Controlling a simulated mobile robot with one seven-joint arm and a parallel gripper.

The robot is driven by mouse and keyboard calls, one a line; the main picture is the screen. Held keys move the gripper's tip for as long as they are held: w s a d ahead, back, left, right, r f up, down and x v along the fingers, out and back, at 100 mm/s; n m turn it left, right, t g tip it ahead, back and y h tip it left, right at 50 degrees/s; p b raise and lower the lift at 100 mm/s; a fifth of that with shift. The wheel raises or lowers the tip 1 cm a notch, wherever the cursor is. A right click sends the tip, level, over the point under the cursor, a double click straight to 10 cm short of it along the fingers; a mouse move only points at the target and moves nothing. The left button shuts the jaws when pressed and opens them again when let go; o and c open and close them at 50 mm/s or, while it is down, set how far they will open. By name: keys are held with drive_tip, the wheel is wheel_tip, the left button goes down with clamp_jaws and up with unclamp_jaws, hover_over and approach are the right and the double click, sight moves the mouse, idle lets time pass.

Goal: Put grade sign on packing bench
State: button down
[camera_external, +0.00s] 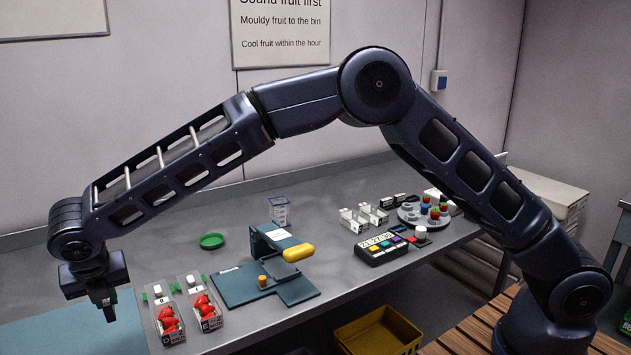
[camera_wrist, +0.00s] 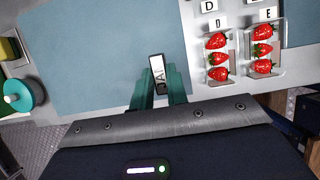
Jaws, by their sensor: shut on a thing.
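My gripper (camera_wrist: 158,88) is shut on a small grade sign (camera_wrist: 157,70), a white plate with a dark edge and what looks like the letter A. In the external view my gripper (camera_external: 106,308) points down at the left, and the sign cannot be made out there. The sign is seen over the blue mat (camera_wrist: 90,60) that lies on the grey packing bench (camera_external: 240,205). I cannot tell whether the sign touches the mat. The mat also shows at the lower left of the external view (camera_external: 60,332).
Two clear punnets of strawberries (camera_external: 172,337) (camera_external: 209,322) with letter signs D and E stand just right of my gripper. The mat's middle is clear.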

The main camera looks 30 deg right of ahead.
drive_tip(key=shift+f, duration=4.1)
drive_tip(key=shift+f, duration=0.1)
drive_tip(key=c, duration=1.4)
unclamp_jaws()
drive_tip(key=v, duration=1.2)
